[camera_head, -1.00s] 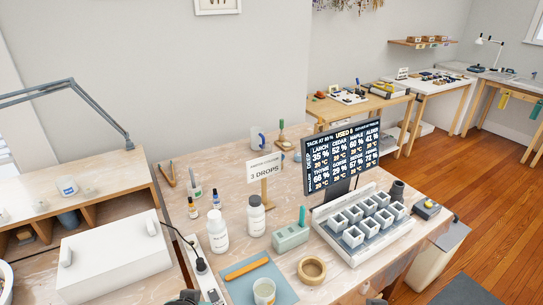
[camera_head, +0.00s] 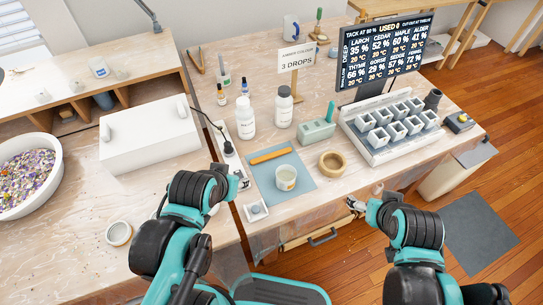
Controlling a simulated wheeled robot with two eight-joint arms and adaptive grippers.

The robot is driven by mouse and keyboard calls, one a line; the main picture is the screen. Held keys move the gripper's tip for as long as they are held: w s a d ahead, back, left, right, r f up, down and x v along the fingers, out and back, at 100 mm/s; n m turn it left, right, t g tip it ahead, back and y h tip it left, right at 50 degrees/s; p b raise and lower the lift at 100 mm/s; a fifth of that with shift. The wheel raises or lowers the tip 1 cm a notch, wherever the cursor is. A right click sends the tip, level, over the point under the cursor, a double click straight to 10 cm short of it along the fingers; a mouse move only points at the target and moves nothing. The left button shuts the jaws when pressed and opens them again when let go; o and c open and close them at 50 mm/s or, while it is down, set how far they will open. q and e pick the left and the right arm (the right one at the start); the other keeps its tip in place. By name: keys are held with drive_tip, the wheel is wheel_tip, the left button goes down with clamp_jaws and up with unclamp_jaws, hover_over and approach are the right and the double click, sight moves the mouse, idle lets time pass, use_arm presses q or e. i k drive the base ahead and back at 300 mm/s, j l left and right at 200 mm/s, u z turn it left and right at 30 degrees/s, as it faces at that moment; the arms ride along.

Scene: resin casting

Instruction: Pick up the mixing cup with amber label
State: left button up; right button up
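A white mixing cup (camera_head: 286,178) stands upright on the blue-grey mat (camera_head: 305,186) at the front of the bench; a small yellowish mark shows on it, too small to read as a label. My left gripper (camera_head: 243,183) is just left of the mat, apart from the cup. My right gripper (camera_head: 352,204) is right of and nearer than the cup, by the bench's front edge, also apart from it. Both grippers are too small to tell whether their fingers are open.
An orange stick (camera_head: 270,155) lies on the mat behind the cup. A tape roll (camera_head: 332,164) is to the right, with a green block (camera_head: 317,134) behind it. White bottles (camera_head: 245,123) stand behind the mat. A small square dish (camera_head: 256,210) lies in front. A white box (camera_head: 150,138) is left.

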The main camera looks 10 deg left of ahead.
sight(286, 175)
drive_tip(key=u, duration=1.9)
drive_tip(key=z, duration=1.7)
drive_tip(key=k+j+z, duration=0.45)
drive_tip(key=j, duration=0.2)
drive_tip(key=k+j+z, duration=0.1)
drive_tip(key=j+z, duration=0.15)
drive_tip(key=j, duration=0.2)
drive_tip(key=k+j+z, duration=0.25)
drive_tip(key=j, duration=0.15)
